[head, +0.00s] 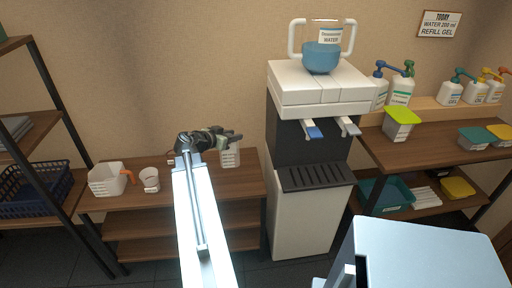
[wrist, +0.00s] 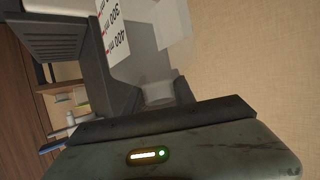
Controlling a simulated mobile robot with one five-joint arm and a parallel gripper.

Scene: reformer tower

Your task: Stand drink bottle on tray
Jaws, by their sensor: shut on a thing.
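My gripper (head: 226,138) is shut on a drink bottle (head: 230,156), in front of the back wall and above the low wooden shelf. The bottle is pale and translucent with a white marked label, and hangs roughly upright below the jaws. In the wrist view the bottle (wrist: 149,60) shows printed numbers, and its neck is against the dark jaw (wrist: 165,122); the other jaw is not clear. A dark slatted drip tray (head: 316,177) juts from the water dispenser. A teal tray (head: 372,205) lies on the lower right shelf. I cannot tell which tray the task names.
The white dispenser (head: 318,92) stands right of my gripper, with a blue and a grey lever. The low shelf (head: 190,186) holds a white jug (head: 107,180) and a small cup (head: 149,180). Pump bottles (head: 399,91) and lidded boxes stand on the right shelf.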

